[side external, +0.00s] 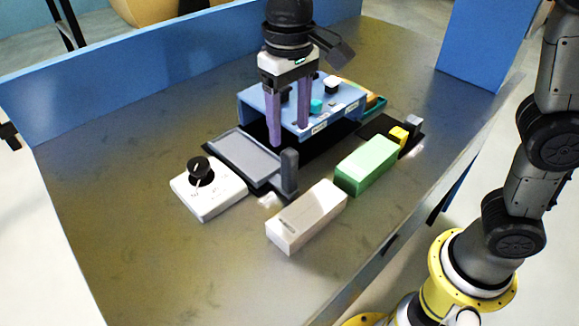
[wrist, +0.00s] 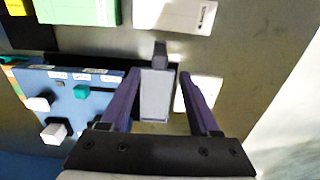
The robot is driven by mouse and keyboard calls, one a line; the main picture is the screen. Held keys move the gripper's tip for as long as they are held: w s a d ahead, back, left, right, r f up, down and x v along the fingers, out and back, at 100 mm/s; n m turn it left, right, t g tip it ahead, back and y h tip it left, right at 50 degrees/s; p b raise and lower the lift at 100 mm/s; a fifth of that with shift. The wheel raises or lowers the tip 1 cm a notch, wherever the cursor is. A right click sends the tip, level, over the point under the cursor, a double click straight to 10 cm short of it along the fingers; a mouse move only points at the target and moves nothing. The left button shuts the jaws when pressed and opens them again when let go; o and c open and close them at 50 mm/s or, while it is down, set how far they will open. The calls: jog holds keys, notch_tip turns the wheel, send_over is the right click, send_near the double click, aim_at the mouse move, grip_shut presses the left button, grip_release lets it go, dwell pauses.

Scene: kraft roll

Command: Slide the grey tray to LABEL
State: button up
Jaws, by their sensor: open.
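The grey tray (side external: 245,157) lies flat on a dark track, left of the blue stand, in the side view. A dark grey upright handle (side external: 289,172) stands at its near right end. In the wrist view the tray (wrist: 156,98) appears between my fingers, with the handle (wrist: 160,52) just past their tips. My gripper (side external: 289,137) has two purple fingers, open and empty, pointing down; it also shows in the wrist view (wrist: 160,74). Its fingertips look above the track, apart from the handle. Small labels on the blue stand (side external: 262,105) are too small to read.
A white box with a black knob (side external: 201,170) sits left of the tray. A pale block (side external: 308,217) and a green block (side external: 366,165) lie in front. A yellow piece (side external: 398,134) stands at the right. The front left tabletop (side external: 150,250) is clear.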

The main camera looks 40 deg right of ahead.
aim_at(289, 168)
notch_tip(289, 168, down, 11)
jog(key=shift+r, duration=0.15)
dwell(0.4)
grip_shut()
jog(key=shift+r, duration=0.1)
dwell(1.1)
